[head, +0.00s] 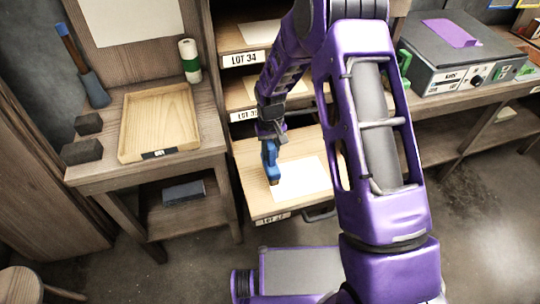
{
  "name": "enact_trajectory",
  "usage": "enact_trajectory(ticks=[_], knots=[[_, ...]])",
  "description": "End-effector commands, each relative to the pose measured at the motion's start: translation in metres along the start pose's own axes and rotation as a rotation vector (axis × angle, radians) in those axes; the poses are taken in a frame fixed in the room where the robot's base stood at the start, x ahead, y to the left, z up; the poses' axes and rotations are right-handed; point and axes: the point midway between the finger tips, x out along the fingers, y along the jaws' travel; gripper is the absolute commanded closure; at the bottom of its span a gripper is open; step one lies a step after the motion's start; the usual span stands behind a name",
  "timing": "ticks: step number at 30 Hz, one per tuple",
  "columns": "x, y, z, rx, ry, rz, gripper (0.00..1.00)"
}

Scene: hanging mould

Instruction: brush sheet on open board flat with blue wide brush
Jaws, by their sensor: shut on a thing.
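The open board (253,205) is the pulled-out lowest shelf, with a handle at its front edge. My gripper (270,137) is above the board and shut on the blue brush (270,160). The brush hangs down with its tip at the sheet's left edge. Whether the bristles touch the sheet is too small to tell. The sheet looks mostly flat.
Two upper shelves with sheets, one marked LOT 34 (244,60), stand above the board. A grey machine (462,62) stands on the right bench.

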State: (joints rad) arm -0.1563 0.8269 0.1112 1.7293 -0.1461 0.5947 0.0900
Motion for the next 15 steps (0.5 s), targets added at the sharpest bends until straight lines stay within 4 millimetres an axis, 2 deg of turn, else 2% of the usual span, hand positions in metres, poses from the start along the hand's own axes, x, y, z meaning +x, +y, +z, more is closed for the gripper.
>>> enact_trajectory(ticks=[1, 15], knots=[[-0.008, 0.0, -0.001, 0.0, 0.002, 0.0, 1.0], [-0.048, 0.002, -0.002, 0.001, 0.002, 0.0, 1.0]])
